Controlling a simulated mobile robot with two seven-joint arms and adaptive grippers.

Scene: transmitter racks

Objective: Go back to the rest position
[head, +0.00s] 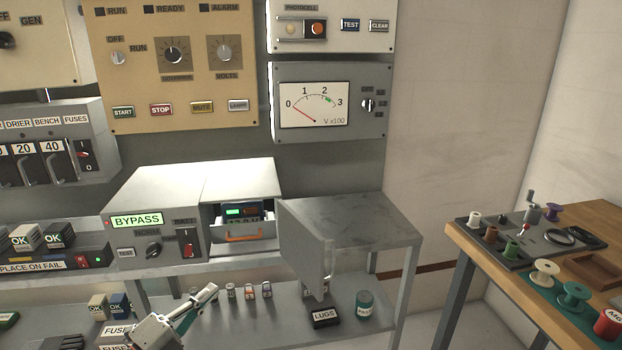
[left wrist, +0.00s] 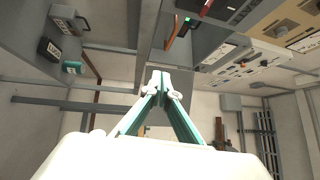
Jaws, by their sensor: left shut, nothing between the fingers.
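My left gripper (head: 207,292) is at the bottom of the head view, in front of the lower shelf. Its fingers are closed together and hold nothing. In the left wrist view, the closed fingertips (left wrist: 159,80) show at the middle of the picture. My right gripper is not in view in either frame.
A grey box with a lit BYPASS label (head: 137,220) stands on the upper shelf; its open drawer (head: 240,232) and open door (head: 305,240) stick out. The lower shelf bears a LUGS box (head: 326,316) and a jar (head: 364,304). A wooden bench (head: 480,258) is at right.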

